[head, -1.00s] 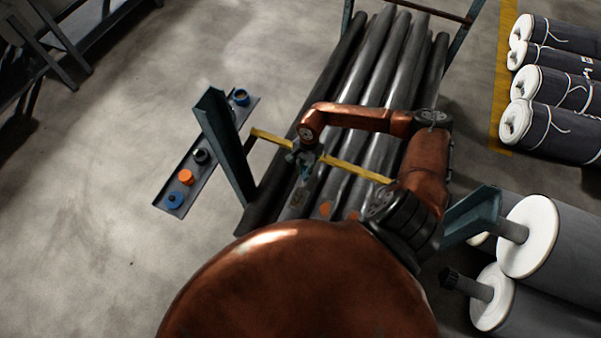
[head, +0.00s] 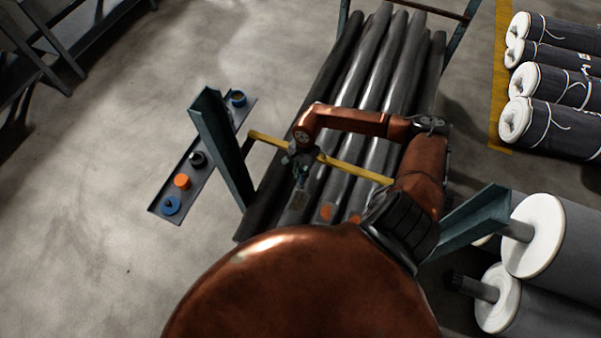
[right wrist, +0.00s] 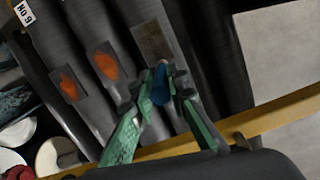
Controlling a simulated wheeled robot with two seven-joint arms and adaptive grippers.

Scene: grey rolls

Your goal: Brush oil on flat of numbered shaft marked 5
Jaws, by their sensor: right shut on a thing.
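Several long dark shafts (head: 372,85) lie side by side in a rack. My right gripper (head: 301,174) is above the near end of the shafts, left of the middle. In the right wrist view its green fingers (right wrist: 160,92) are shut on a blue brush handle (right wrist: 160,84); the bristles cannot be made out. The handle's far end overlaps a brownish-grey flat (right wrist: 151,40) on one shaft; contact cannot be told. Two neighbouring shafts carry orange flats (right wrist: 103,64). No number 5 is legible. My left gripper is not in view.
A yellow bar (head: 352,170) crosses over the shafts between green posts (head: 222,150). A narrow tray (head: 160,200) at left holds blue, orange and black pots. A tag reading NO 9 (right wrist: 25,12) shows in the wrist view.

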